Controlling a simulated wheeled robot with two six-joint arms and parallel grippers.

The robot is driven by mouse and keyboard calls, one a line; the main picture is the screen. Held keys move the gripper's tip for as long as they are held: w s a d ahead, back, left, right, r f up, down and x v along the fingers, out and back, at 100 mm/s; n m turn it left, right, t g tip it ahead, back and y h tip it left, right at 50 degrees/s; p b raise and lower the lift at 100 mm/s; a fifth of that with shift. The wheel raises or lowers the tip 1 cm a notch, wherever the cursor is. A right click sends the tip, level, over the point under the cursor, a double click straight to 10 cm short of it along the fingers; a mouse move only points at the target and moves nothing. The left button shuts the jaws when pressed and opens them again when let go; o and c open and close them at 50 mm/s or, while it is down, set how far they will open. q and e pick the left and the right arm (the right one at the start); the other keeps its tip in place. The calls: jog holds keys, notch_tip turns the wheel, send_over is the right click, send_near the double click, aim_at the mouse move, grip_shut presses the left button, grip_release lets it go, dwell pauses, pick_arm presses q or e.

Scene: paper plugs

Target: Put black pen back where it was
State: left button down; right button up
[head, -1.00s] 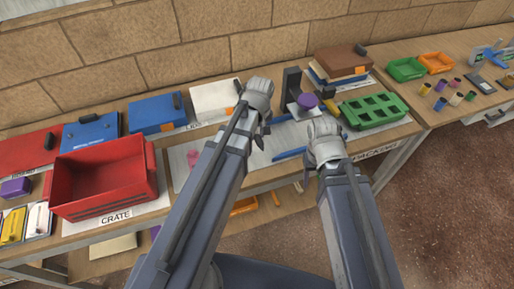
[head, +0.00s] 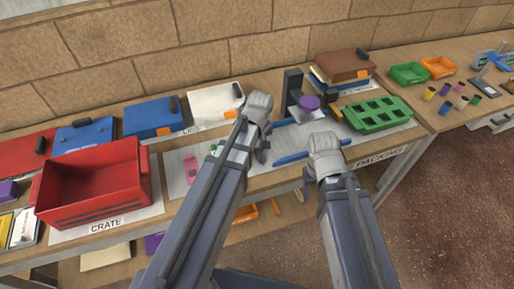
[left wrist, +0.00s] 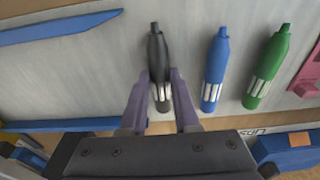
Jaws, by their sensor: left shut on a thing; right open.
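The black pen (left wrist: 156,50) is between the fingers of my left gripper (left wrist: 159,90) in the left wrist view, and the gripper is shut on it. The pen is over the pale mat; I cannot tell whether it touches it. A blue marker (left wrist: 214,75) and a green marker (left wrist: 266,70) lie beside it, to its right. In the head view my left gripper (head: 262,153) points down over the mat (head: 174,166), and my arm hides most of the markers. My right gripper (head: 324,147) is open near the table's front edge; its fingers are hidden.
A red crate (head: 93,202) stands on the left. A pink object (head: 191,170) lies on the mat. Long blue strips (head: 300,155) lie near the grippers. A black stand (head: 293,85) with a purple knob (head: 309,103) and a green tray (head: 352,120) are to the right.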

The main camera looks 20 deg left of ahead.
aim_at(258, 152)
pick_arm(q)
jog(key=c, duration=0.6)
grip_release()
jog(key=shift+c, duration=0.2)
notch_tip(258, 152, up, 12)
jog(key=s+p, duration=0.1)
jog(key=p, duration=1.1)
jog(key=s+d+m+g, duration=0.1)
jog(key=s+d+m, duration=0.8)
jog(key=s, duration=0.3)
jog(key=shift+d+m, duration=0.3)
jog(key=shift+m, duration=0.5)
